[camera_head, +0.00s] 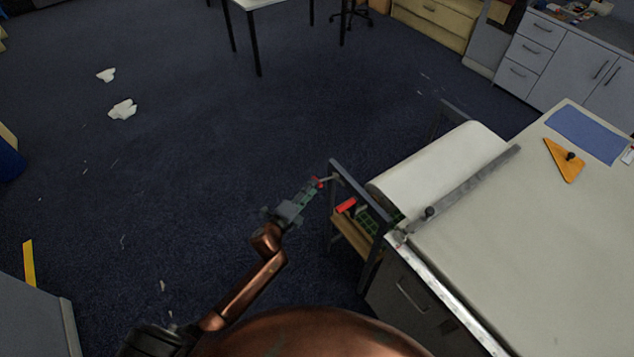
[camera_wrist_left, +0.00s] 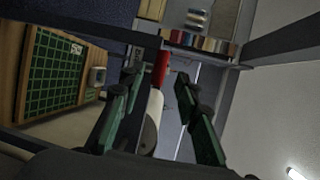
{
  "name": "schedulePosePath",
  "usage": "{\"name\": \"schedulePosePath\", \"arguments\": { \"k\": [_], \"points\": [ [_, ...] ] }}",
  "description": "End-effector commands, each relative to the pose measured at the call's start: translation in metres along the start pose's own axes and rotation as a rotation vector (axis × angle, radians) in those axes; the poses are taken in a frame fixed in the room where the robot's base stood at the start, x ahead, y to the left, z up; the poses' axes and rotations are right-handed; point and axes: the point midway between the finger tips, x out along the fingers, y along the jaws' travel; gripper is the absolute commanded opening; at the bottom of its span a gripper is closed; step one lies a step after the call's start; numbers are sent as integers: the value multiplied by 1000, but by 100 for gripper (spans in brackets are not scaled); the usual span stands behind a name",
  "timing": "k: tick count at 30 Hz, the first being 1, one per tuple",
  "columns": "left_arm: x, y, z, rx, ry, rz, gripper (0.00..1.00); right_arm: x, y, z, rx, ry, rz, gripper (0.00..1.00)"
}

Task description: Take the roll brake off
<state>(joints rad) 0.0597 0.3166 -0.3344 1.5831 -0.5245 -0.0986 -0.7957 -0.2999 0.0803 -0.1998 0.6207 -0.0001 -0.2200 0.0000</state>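The white paper roll (camera_head: 440,170) lies in a dark metal frame (camera_head: 352,190) at the table's end. Which red part is the brake I cannot tell. My right gripper is out of view.
A long metal bar (camera_head: 465,193) crosses the cloth table (camera_head: 530,250) beside the roll. An orange triangle (camera_head: 565,160) and a blue sheet (camera_head: 588,135) lie on the table. A green gridded board (camera_wrist_left: 55,70) is close on the left in the wrist view. Open floor lies left of the frame.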

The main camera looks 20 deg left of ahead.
Motion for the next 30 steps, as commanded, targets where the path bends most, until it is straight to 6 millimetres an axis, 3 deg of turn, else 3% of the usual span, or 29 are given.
{"name": "schedulePosePath", "arguments": {
  "k": [3,9,20,30],
  "points": [
    [21,0,0,-4,0,-1,30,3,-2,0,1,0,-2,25],
    [42,1,0,-3,0,1,30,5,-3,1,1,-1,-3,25],
    [47,1,0,-4,-1,1,30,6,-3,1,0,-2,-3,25],
    [47,1,0,-4,-1,1,7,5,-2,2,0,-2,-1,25]
  ]
}}
